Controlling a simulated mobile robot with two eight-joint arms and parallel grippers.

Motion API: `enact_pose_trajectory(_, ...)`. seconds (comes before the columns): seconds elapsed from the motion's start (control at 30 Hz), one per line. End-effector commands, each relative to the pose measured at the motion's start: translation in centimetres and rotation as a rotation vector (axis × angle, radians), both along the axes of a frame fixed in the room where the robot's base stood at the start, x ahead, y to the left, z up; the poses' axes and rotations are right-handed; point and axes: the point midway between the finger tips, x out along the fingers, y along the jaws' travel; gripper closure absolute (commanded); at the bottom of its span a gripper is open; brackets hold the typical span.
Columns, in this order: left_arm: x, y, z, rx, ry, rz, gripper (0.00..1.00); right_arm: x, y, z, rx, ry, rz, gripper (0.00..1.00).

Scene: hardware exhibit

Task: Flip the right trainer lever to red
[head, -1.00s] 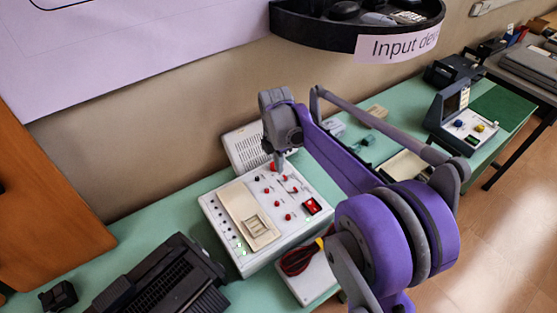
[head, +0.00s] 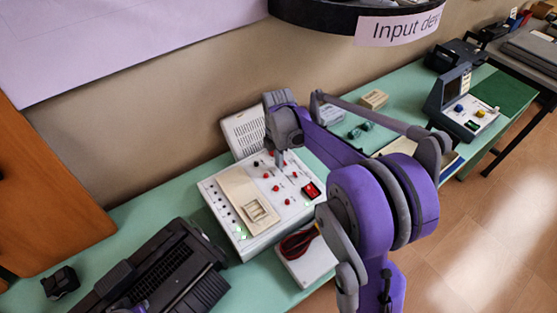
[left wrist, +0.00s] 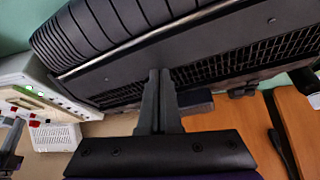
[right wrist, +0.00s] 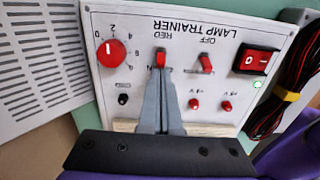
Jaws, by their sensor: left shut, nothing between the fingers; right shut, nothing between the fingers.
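The lamp trainer is a white panel box (head: 290,212) on the green table. In the right wrist view its panel (right wrist: 130,25) appears upside down. One red lever (right wrist: 160,58) stands by the "RED" label, and another red lever (right wrist: 205,62) by the "OFF" label. My right gripper (right wrist: 160,74) is shut and empty, its tips right at the lever by "RED"; I cannot tell whether they touch. It hides that lever's slot. In the head view the right gripper (head: 279,158) is over the trainer's back part. My left gripper (left wrist: 160,73) is shut and empty beside a black machine.
The black machine (head: 165,265) stands left of the trainer. A white box with red and black cables (head: 305,258) is in front, and a grey vented box (head: 242,132) behind. A blue console (head: 460,105) is farther right. A dark shelf (head: 345,18) hangs above.

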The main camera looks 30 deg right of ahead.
Motion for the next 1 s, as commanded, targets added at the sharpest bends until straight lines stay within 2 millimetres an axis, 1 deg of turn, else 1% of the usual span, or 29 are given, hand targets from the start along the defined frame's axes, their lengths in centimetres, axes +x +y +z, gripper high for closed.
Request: enact_pose_trajectory(1.0, -0.15, 0.00, -0.48, 0.000, 0.003, 0.000, 1.00, 0.09, -0.87, 0.35, 0.191, 0.015, -0.001, 1.00)
